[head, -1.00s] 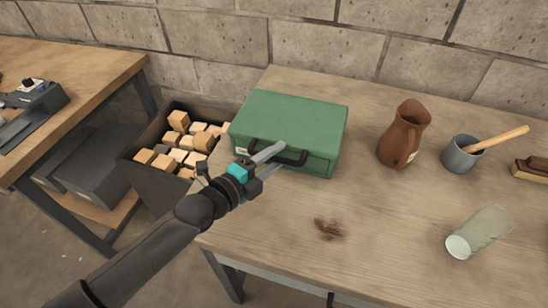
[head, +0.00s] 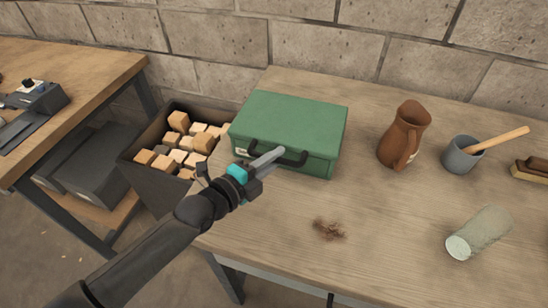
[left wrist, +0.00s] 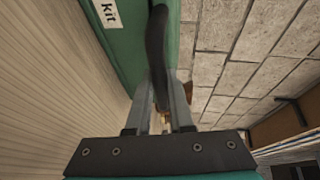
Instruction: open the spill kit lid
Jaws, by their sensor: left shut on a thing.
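The spill kit is a green case (head: 290,122) with its lid down, on the wooden table near the wall. A dark handle (head: 294,158) runs along its front. My left gripper (head: 270,158) is at the front of the case, with its fingers on the handle. In the left wrist view the handle (left wrist: 156,45) passes between the two fingers (left wrist: 160,105), which are shut on it. A white label reading "Kit" (left wrist: 109,12) shows on the case. My right gripper is not in view.
On the table to the right are a brown jug (head: 403,135), a grey mug (head: 461,154) with a wooden-handled tool, a lying glass (head: 479,232) and a brush (head: 530,170). A brown smear (head: 329,230) lies in front. A bin (head: 150,178) of wood blocks stands left.

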